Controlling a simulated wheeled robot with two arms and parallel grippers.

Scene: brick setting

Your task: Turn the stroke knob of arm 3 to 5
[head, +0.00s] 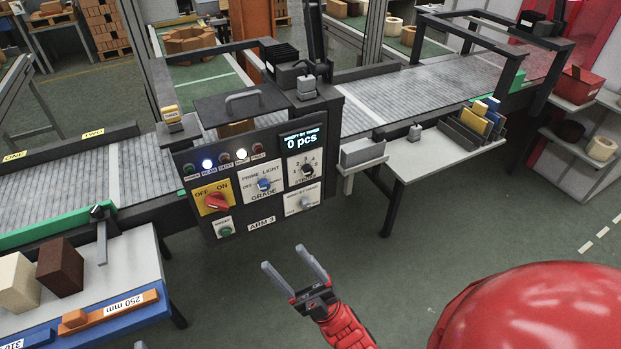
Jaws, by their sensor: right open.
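The dark control panel (236,203) of arm 3 faces me in the middle of the head view, with an "ARM 3" label at its bottom. The stroke knob (306,169) sits on a white numbered plate at the panel's upper right, below the display (302,141) reading "0 pcs". Its pointer is too small to read. My right gripper (288,258) is open and empty, below and in front of the panel, apart from it, with its fingers pointing up and left.
A red OFF/ON switch (216,202), a grade knob (264,184) and another knob (305,201) share the panel. A white side table (435,158) stands right of it. Bricks (60,267) stand on a bench at left. The floor before the panel is free.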

